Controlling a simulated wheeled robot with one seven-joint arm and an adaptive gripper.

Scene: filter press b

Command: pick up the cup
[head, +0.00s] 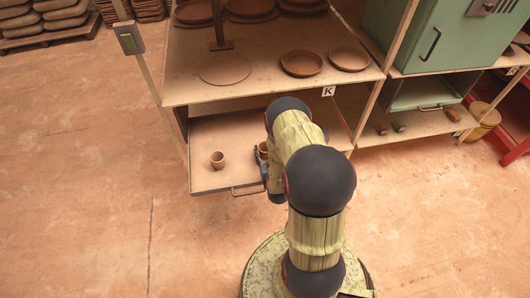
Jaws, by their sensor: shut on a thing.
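A small brown cup (262,150) shows partly beside my arm, over the pulled-out drawer board (205,178). My gripper (263,167) is dark and mostly hidden behind my arm. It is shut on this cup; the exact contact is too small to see. I cannot tell whether the cup touches the board. A second brown cup (217,160) stands upright on the board to the left, apart from my gripper.
A shelf (190,88) just above the drawer holds several clay plates (302,63). The drawer has a front handle (245,190). A post (148,80) stands at the left, and a green cabinet (425,35) at the right.

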